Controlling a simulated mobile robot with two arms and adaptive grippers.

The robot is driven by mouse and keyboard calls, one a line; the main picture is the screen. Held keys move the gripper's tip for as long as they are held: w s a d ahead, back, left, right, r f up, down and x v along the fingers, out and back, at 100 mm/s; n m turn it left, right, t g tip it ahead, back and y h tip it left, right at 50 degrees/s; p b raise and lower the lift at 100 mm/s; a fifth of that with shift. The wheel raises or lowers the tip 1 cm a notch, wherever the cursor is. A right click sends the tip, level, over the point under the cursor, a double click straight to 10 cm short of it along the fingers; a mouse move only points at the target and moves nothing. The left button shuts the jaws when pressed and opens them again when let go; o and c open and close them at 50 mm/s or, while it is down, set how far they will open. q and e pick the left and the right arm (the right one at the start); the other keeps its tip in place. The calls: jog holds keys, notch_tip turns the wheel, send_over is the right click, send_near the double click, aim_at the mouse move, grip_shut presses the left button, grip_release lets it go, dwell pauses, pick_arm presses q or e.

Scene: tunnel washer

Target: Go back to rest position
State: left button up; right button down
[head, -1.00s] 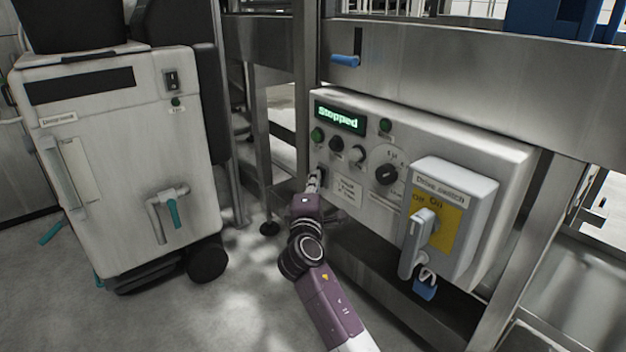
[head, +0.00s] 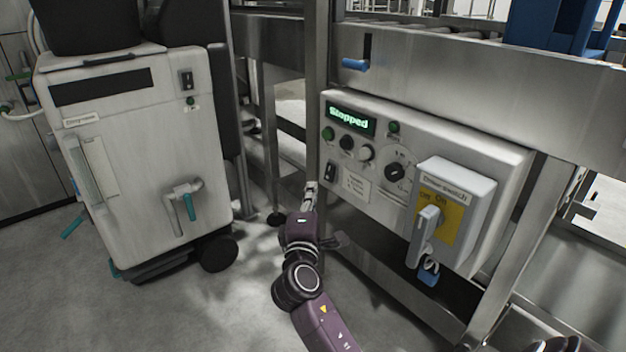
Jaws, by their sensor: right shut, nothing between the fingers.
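My right gripper (head: 311,189) is at the end of the purple arm that comes up from the bottom. It is shut and empty. It is just left of the lower left edge of the grey control panel (head: 480,144), apart from it as far as I can see. The panel's display (head: 350,119) reads "Stopped" in green letters. A black rocker switch (head: 329,171) sits on the panel close to the gripper. My left gripper is not in view.
A large drive switch box (head: 480,200) with a yellow plate and grey handle sticks out from the panel's right. A white wheeled machine (head: 145,150) stands at left. Steel frame posts (head: 316,80) rise behind the gripper. Open floor (head: 220,315) lies at the lower left.

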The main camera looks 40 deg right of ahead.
jog(key=shift+s+a, duration=0.3)
jog(key=shift+s, duration=0.15)
